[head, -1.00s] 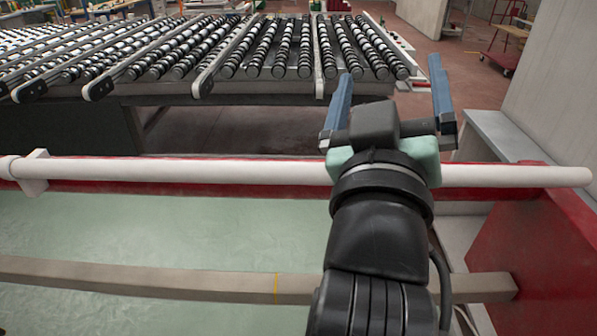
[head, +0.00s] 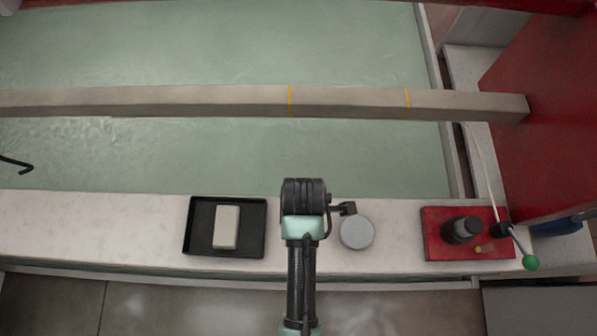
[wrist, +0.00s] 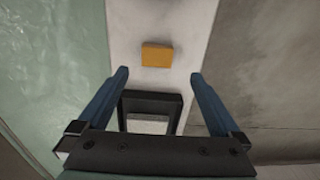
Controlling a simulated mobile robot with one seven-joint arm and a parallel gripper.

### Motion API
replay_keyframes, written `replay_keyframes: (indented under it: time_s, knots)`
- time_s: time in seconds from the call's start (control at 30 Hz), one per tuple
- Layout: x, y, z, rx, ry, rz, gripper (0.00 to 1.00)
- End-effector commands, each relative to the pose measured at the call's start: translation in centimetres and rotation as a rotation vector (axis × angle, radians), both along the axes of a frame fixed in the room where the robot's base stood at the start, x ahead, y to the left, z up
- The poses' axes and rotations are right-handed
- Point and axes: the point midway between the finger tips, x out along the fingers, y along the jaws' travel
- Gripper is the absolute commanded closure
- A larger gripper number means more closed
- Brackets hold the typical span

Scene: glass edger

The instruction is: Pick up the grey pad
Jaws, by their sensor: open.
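The grey pad (head: 227,227) is a pale rectangular block lying in a shallow black tray (head: 259,244) on the pale ledge, left of my arm in the head view. In the wrist view, the pad (wrist: 148,127) shows low in the picture inside the tray (wrist: 152,97), partly cut off by my gripper's body. My gripper (wrist: 159,75) is open and empty, its two blue fingers spread on either side of the tray in the picture. In the head view my arm hides the fingers. How high they are above the tray is hard to tell.
An orange block (wrist: 156,56) lies on the ledge beyond the tray in the wrist view. A round grey disc (head: 357,232) sits right of my arm. A beam (head: 200,101) crosses the green glass surface.

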Motion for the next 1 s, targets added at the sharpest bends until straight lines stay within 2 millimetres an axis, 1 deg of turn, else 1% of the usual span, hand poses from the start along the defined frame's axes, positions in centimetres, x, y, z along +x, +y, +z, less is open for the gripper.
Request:
replay_keyframes:
  time_s: [0.03,0.1,0.2,0.37,0.63,0.77,0.97,1.0]
  knots:
    - [-0.1,0.0,-1.1,0.000,0.003,-0.001,0.00]
    - [0.0,0.0,-2.2,0.000,0.001,-0.001,0.00]
    - [0.1,0.0,-3.1,0.000,-0.001,-0.002,0.00]
    - [0.2,0.1,-4.0,0.000,-0.003,-0.002,0.00]
    - [0.4,0.3,-7.8,0.000,-0.002,-0.004,0.00]
    - [0.4,0.3,-8.6,0.000,-0.004,-0.004,0.00]
    - [0.5,0.3,-8.6,0.000,-0.006,-0.003,0.00]
    - [0.5,0.3,-8.6,0.000,-0.006,-0.003,0.05]
